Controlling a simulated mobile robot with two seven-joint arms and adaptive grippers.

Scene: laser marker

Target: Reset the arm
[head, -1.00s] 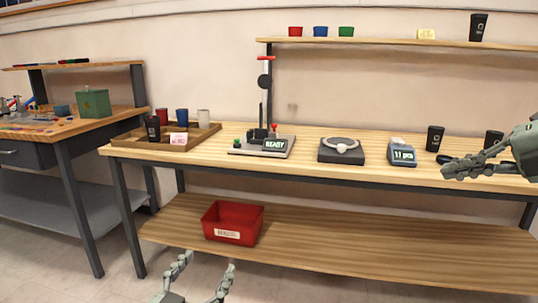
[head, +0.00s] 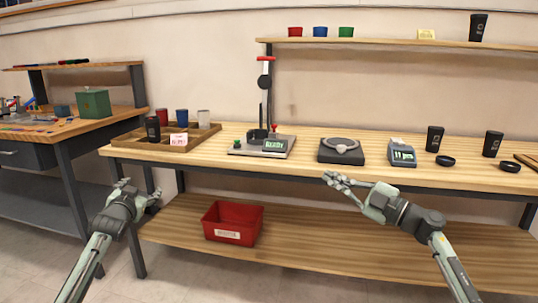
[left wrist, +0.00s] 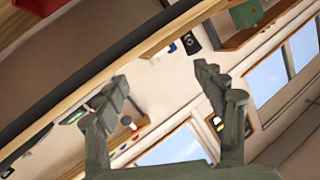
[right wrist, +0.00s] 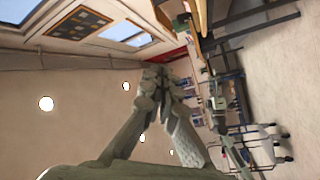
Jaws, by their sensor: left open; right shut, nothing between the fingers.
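My left gripper (head: 137,190) is open and empty in the head view, in front of the bench's left end. In the left wrist view its two fingers (left wrist: 160,88) stand wide apart with nothing between them. My right gripper (head: 335,181) is in front of the bench's front edge, below the black round device, pointing left. In the right wrist view its fingers (right wrist: 158,75) are together and hold nothing.
A red bin (head: 231,223) sits on the lower shelf. A side table (head: 60,128) stands left.

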